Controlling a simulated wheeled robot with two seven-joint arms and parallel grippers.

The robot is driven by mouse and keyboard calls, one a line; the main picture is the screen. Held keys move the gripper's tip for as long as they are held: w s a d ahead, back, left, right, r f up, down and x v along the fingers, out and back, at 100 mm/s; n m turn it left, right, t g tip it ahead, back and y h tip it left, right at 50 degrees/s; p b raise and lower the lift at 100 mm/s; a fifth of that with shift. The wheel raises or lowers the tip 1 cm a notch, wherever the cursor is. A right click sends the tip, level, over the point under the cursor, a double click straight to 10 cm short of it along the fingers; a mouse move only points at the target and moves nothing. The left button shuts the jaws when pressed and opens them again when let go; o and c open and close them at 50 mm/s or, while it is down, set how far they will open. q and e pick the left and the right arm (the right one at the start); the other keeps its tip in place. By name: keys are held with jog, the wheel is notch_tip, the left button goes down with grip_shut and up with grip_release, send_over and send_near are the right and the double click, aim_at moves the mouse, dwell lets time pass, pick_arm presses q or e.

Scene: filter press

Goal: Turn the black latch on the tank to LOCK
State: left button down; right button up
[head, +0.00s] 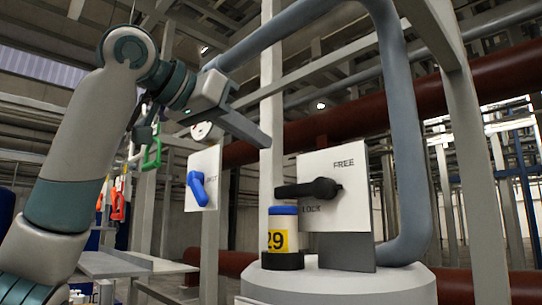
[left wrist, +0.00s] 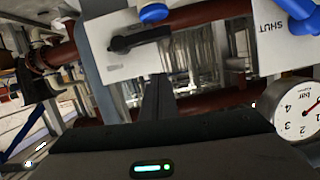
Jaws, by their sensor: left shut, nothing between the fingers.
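The black latch (head: 308,188) is on a white plate (head: 345,215) above the tank (head: 340,285). Its handle lies roughly level, pointing left from its round hub. FREE is printed above right of it, and LOCK just below it, partly covered. My left gripper (head: 263,140) is shut and empty, above and left of the latch handle, apart from it in the picture. In the left wrist view, the shut fingers (left wrist: 157,96) point toward the plate, and the latch (left wrist: 140,38) shows beyond their tips. My right gripper is not in view.
A blue-capped jar (head: 283,243) stands on the tank top below the handle. A blue lever (head: 197,188) on another white plate is to the left. A thick grey pipe (head: 405,130) curves down at right. A pressure gauge (left wrist: 303,112) shows at right in the wrist view.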

pick_arm(q)
jog(key=v, duration=0.3)
jog(key=shift+s+a+r+b, duration=0.1)
jog(key=shift+s+a+b, duration=0.1)
jog(key=shift+b, duration=0.2)
dwell(0.4)
